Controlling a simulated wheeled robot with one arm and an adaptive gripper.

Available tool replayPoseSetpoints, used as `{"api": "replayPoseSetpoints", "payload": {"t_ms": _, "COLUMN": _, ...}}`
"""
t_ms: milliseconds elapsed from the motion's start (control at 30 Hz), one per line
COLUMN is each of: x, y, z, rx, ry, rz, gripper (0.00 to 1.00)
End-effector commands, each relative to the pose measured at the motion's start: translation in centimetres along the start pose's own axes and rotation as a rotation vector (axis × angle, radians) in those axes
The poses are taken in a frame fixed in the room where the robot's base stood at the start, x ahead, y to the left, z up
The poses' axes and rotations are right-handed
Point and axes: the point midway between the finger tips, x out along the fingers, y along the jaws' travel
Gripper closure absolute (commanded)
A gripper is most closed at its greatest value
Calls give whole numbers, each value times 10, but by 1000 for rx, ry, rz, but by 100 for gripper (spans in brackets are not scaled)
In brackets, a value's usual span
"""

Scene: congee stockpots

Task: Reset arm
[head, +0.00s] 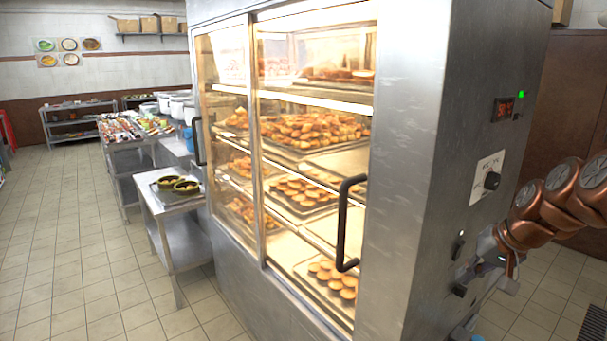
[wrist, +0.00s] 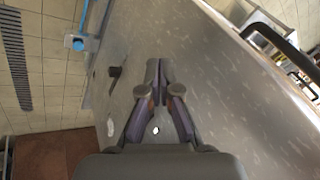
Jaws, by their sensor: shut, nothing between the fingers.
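My gripper (wrist: 158,68) is shut and empty in the wrist view, with its two fingertips together. It is in front of the brushed steel side of the heated display cabinet (wrist: 215,90); whether it touches the panel I cannot tell. In the head view my copper-coloured arm comes in from the right, beside the cabinet's side panel (head: 415,170), low near its switches. The gripper itself is hard to make out there.
The cabinet has glass doors with a black handle (head: 345,222), and trays of pastries inside. A steel table (head: 178,215) with two dark bowls stands left. Tiled floor (head: 60,240) is clear at left.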

Motion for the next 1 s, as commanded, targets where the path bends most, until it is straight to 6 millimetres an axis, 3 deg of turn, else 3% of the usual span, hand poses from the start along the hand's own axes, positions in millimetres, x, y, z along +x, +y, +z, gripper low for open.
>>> {"api": "replayPoseSetpoints", "payload": {"t_ms": 33, "x": 2, "y": -22, "z": 22, "rx": -45, "ry": -42, "rz": 8, "gripper": 100}}
{"api": "replayPoseSetpoints", "payload": {"t_ms": 133, "x": 6, "y": -53, "z": 66, "rx": -117, "ry": -115, "rz": 32, "gripper": 100}}
{"api": "replayPoseSetpoints", "payload": {"t_ms": 233, "x": 8, "y": -73, "z": 113, "rx": -180, "ry": -186, "rz": 65, "gripper": 100}}
{"api": "replayPoseSetpoints", "payload": {"t_ms": 367, "x": 8, "y": -85, "z": 174, "rx": -248, "ry": -275, "rz": 119, "gripper": 100}}
{"api": "replayPoseSetpoints", "payload": {"t_ms": 533, "x": 4, "y": -81, "z": 249, "rx": -312, "ry": -375, "rz": 204, "gripper": 100}}
{"api": "replayPoseSetpoints", "payload": {"t_ms": 700, "x": -3, "y": -60, "z": 314, "rx": -347, "ry": -457, "rz": 288, "gripper": 100}}
{"api": "replayPoseSetpoints", "payload": {"t_ms": 900, "x": -10, "y": -37, "z": 354, "rx": -355, "ry": -508, "rz": 348, "gripper": 100}}
{"api": "replayPoseSetpoints", "payload": {"t_ms": 1000, "x": -11, "y": -33, "z": 361, "rx": -355, "ry": -515, "rz": 358, "gripper": 100}}
